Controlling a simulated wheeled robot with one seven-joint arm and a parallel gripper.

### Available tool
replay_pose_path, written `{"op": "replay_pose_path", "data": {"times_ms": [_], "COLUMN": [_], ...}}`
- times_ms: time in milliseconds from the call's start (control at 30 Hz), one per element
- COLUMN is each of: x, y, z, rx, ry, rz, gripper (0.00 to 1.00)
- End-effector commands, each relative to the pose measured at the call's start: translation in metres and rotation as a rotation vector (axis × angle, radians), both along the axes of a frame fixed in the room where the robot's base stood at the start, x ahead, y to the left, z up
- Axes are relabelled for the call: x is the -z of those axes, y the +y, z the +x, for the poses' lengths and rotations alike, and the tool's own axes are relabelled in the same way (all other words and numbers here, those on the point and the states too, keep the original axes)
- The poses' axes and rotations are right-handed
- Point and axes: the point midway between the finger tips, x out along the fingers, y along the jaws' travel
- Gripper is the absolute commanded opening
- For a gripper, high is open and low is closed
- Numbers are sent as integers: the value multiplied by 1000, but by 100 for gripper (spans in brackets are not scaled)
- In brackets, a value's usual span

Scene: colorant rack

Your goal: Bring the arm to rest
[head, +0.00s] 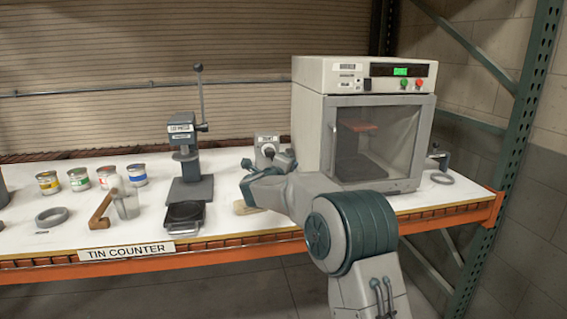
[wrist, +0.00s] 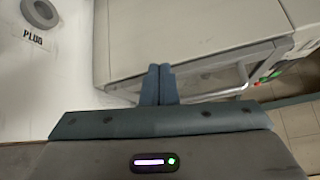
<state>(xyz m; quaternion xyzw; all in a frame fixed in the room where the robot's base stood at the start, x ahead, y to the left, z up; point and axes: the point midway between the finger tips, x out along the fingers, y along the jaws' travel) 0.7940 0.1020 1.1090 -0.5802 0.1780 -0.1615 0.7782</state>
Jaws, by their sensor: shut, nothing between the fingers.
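My gripper (wrist: 159,84) is shut and empty, with its two fingers together in the wrist view. In the head view my arm reaches up from the lower right over the counter, bent to the left.
A grey ring (wrist: 40,12) lies by a PLUG label. A green rack post (head: 520,110) stands right.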

Motion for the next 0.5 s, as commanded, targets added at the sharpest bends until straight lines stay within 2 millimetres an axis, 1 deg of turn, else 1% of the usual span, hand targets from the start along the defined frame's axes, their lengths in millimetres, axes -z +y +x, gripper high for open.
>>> {"op": "replay_pose_path", "data": {"times_ms": [33,100,167,200,267,367,467,500], "x": [-22,-40,-51,-57,-62,-62,-53,-48], "y": [2,10,15,18,22,25,22,20], "z": [-7,-18,-31,-40,-58,-92,-133,-151], "rx": [-77,-199,-298,-361,-454,-602,-742,-798], "ry": [10,43,77,103,147,234,337,381], "rz": [-63,-166,-255,-319,-411,-565,-714,-772], "gripper": [0,0,0,0,0,0,0,0]}}
